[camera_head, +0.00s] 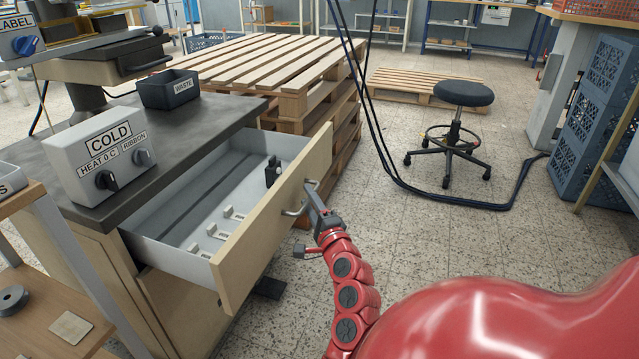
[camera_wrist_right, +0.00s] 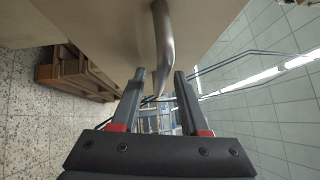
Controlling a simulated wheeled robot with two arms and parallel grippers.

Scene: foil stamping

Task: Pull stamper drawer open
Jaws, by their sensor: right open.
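The stamper drawer (camera_head: 262,236) is pulled well out of the cabinet under the dark worktop, showing its pale grey inside. Its metal bar handle (camera_head: 292,212) is on the wooden front panel. My right gripper (camera_head: 311,190) is at the handle. In the right wrist view the handle (camera_wrist_right: 164,40) runs down between the two open fingers (camera_wrist_right: 159,76), with a gap visible beside it. I cannot tell whether a finger touches it. My left gripper is not in view.
Inside the drawer are a dark upright piece (camera_head: 272,171) and several small pale fittings. The control box (camera_head: 98,155) and waste bin (camera_head: 169,90) stand on the worktop. Pallets (camera_head: 270,65) are stacked behind. A stool (camera_head: 463,95) and hanging cables are to the right, over open floor.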

